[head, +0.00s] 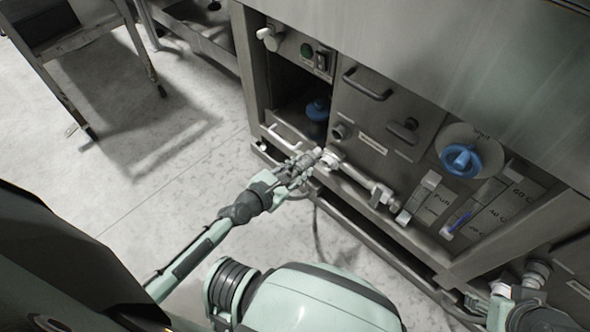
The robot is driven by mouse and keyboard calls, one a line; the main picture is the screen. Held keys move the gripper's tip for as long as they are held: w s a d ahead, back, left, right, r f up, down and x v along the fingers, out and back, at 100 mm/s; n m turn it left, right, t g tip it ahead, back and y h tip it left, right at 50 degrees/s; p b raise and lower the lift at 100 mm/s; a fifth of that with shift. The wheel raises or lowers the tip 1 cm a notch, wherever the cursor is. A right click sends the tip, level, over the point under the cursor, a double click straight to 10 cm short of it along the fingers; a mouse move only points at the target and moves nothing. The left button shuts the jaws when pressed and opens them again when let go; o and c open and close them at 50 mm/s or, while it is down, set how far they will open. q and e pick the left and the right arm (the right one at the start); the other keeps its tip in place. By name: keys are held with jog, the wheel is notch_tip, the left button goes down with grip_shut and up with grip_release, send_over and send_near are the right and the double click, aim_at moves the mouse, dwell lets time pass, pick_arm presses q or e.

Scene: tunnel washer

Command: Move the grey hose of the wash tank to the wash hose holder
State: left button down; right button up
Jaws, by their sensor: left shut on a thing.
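My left gripper (305,164) is in front of the lower left of the washer cabinet. Its jaws are shut on a small grey piece that looks like the end of the grey hose, but the fingers cover most of it. The piece is right beside a pale round fitting (332,157) on the cabinet front; I cannot tell whether they touch. A dark thin line hangs below the gripper, maybe hose or cable. My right gripper (528,287) is at the lower right edge, partly cut off, and its jaws are unclear. I cannot make out which part is the wash hose holder.
The washer cabinet (365,125) has handles, a grey pipe (366,182), a blue knob (460,160) and label plates. A blue-topped container (318,108) stands in its open bay. A dark metal-framed cart (78,40) stands at upper left. The floor (110,170) at left is clear.

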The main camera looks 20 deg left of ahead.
aim_at(317, 152)
pick_arm(q)
jog(key=shift+w+d, duration=0.25)
jog(key=shift+w, duration=0.5)
jog(key=shift+w+d, duration=0.25)
jog(key=shift+w, duration=0.45)
jog(key=shift+w+d+r, duration=0.1)
jog(key=shift+w+d, duration=0.1)
jog(key=shift+w, duration=0.3)
jog(key=shift+w+d, duration=0.15)
jog(key=shift+w, duration=0.35)
jog(key=shift+w+d, duration=0.2)
jog(key=shift+w, duration=0.4)
pick_arm(e)
jog(key=shift+s+d, duration=0.15)
pick_arm(q)
jog(key=shift+w+d, duration=0.1)
jog(key=shift+w, duration=0.1)
jog(key=shift+w+d, duration=0.25)
jog(key=shift+w, duration=0.5)
pick_arm(e)
jog(key=shift+r, duration=0.1)
pick_arm(q)
jog(key=shift+w+d, duration=0.15)
jog(key=shift+w, duration=0.15)
